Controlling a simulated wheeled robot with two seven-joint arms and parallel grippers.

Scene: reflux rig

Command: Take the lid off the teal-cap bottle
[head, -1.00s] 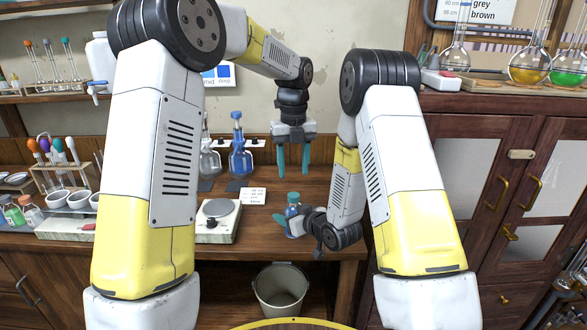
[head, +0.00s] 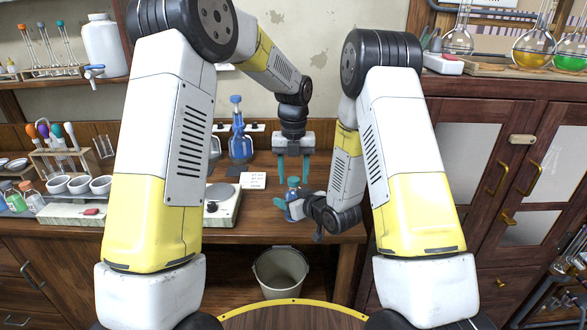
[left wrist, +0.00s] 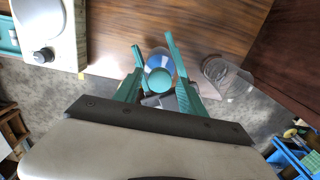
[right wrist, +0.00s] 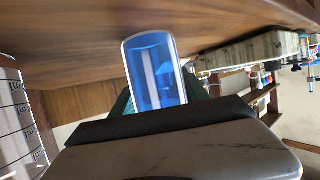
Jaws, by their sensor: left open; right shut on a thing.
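My right gripper (head: 284,206) is shut on the bottle's body from the side; the blue body (right wrist: 155,72) fills the middle of the right wrist view. My left gripper (head: 293,180) points down with its teal fingers open, just above the bottle. In the left wrist view the teal cap (left wrist: 158,79) shows between the open left fingers (left wrist: 154,60). Whether either finger touches the cap cannot be told.
A hot plate (head: 213,203) and a white card (head: 252,180) lie left of the bottle. A blue flask (head: 240,142) stands behind. A bucket (head: 281,272) sits below the bench edge.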

